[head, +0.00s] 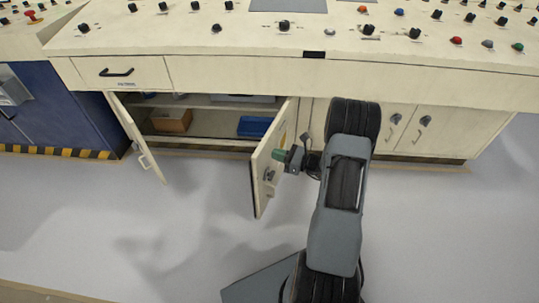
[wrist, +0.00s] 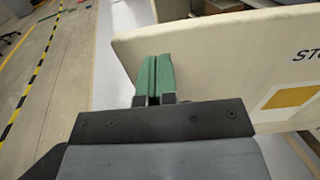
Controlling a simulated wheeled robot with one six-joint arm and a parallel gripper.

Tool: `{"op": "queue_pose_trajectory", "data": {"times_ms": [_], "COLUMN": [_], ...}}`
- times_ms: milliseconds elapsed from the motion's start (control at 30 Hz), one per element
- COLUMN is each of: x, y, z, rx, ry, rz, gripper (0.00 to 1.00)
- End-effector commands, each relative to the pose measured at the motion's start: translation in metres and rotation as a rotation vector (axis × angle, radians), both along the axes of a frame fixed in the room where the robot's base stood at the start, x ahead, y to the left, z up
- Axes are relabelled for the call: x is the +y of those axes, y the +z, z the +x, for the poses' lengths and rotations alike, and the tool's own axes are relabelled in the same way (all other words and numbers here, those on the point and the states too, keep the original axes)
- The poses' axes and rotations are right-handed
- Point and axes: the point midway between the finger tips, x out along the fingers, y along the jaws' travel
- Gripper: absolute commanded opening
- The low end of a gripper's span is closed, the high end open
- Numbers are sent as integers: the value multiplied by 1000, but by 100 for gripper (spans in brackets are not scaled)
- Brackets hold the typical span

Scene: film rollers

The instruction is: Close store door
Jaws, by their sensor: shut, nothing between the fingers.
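Two cream doors of the store cabinet under the console stand open in the head view. The left door (head: 139,137) swings out to the left. The right door (head: 262,188) stands out toward me, its outer face with a handle and a yellow label turned right. My gripper (head: 281,155) is beside this outer face, green fingertips toward it. In the wrist view the shut, empty green fingers (wrist: 154,76) overlap the right door's face (wrist: 220,50), where part of a label "STO" and a yellow square show. I cannot tell whether they touch it.
Inside the cabinet are a brown box (head: 171,121) and a blue bin (head: 254,127) on a shelf. A drawer (head: 120,72) is shut above. The console top (head: 190,40) with knobs overhangs the doors. Grey floor (head: 190,220) in front is clear.

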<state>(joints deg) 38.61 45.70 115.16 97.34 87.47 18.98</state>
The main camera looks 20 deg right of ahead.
Motion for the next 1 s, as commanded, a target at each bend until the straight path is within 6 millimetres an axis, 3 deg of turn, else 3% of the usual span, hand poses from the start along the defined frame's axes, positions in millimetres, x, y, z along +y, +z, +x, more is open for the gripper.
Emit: {"op": "queue_pose_trajectory", "data": {"times_ms": [300, 833, 1000], "x": [20, 23, 27], "y": [-1, 0, 0], "z": [21, 25, 37], "rx": [0, 0, -1], "ry": [1, -1, -20], "rz": [0, 0, -1], "gripper": [0, 0, 0]}}
